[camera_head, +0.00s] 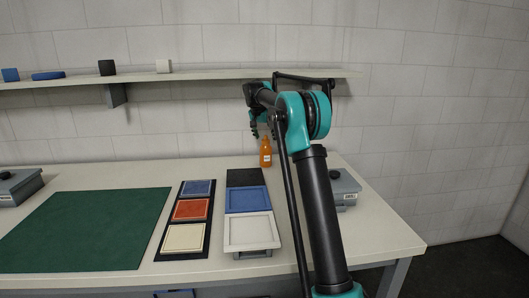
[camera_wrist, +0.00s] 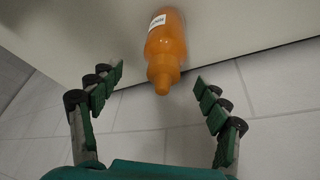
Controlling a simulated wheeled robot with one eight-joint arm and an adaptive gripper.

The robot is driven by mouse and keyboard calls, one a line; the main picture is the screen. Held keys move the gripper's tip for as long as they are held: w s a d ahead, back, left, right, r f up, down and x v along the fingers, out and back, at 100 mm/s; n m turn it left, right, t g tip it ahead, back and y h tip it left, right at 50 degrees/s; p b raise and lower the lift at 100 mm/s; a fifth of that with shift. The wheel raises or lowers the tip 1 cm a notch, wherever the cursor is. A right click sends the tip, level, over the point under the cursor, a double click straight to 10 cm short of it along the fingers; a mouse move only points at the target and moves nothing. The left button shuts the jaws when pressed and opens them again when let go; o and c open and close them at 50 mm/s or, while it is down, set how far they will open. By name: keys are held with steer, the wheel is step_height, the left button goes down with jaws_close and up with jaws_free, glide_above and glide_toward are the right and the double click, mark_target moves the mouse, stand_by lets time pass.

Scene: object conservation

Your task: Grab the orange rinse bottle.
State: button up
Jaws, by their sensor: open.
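The orange rinse bottle (camera_head: 266,155) stands upright on the table near its back edge, in the head view. In the wrist view the bottle (camera_wrist: 166,45) shows with a white label and a narrow nozzle pointing toward my gripper. My gripper (camera_wrist: 158,80) is open, with one finger on each side of the nozzle's line and clear space between the fingers and the bottle. In the head view my gripper (camera_head: 262,130) hangs just above the bottle, partly hidden by my arm.
A shelf (camera_head: 210,77) with small blocks runs along the wall above. A tray stand (camera_head: 251,230), a panel of coloured squares (camera_head: 158,243) and a green mat (camera_head: 85,228) lie in front. A grey device (camera_head: 345,188) sits to the right, partly behind my arm.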

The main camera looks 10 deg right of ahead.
mark_target(267, 148)
steer(key=shift+w, duration=0.3)
steer(key=shift+w+d+f, duration=0.15)
steer(key=shift+w+f, duration=0.15)
steer(key=shift+f, duration=0.35)
steer(key=shift+s+a+x, duration=0.15)
steer(key=shift+x, duration=1.35)
steer(key=shift+s+a+x, duration=0.15)
steer(key=shift+s+x, duration=0.05)
steer(key=shift+x, duration=1.35)
steer(key=shift+f, duration=0.15)
steer(key=shift+c, duration=0.6)
steer(key=c, duration=1.4)
steer(key=shift+o, duration=0.2)
